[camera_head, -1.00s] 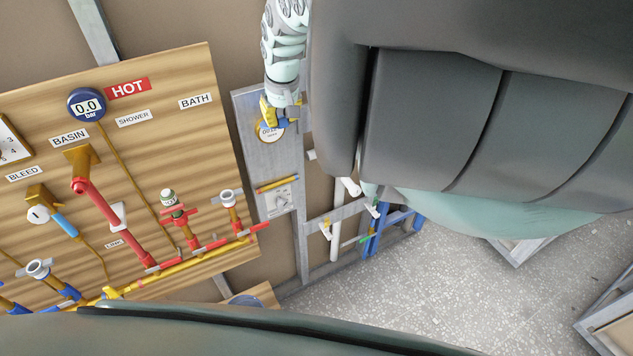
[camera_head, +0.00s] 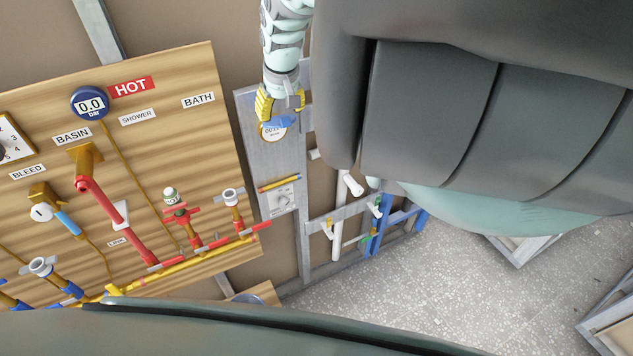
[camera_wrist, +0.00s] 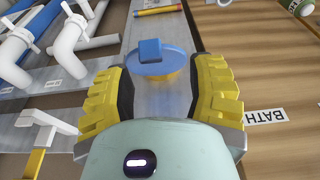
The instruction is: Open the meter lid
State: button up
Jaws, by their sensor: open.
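The meter (camera_head: 272,133) is a small round unit with a gold rim and pale face with digits, on a grey metal panel. A blue part shows at its upper edge. In the wrist view the meter appears as a blue disc-shaped lid (camera_wrist: 160,68) with a raised blue block (camera_wrist: 150,50) and a yellow rim below.
A wooden board (camera_head: 190,75) with red, blue and yellow pipes and valves stands to the left. A red-yellow rod (camera_head: 279,183) and a small dial plate (camera_head: 281,202) sit below the meter. White and blue pipes (camera_head: 378,225) are lower right. Floor (camera_head: 400,290) is clear.

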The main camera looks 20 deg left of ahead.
jog(key=shift+w+d+r, duration=0.4)
jog(key=shift+d+r, duration=0.1)
jog(key=shift+r, duration=0.1)
jog(key=shift+v, duration=2)
jog(key=shift+s, duration=0.15)
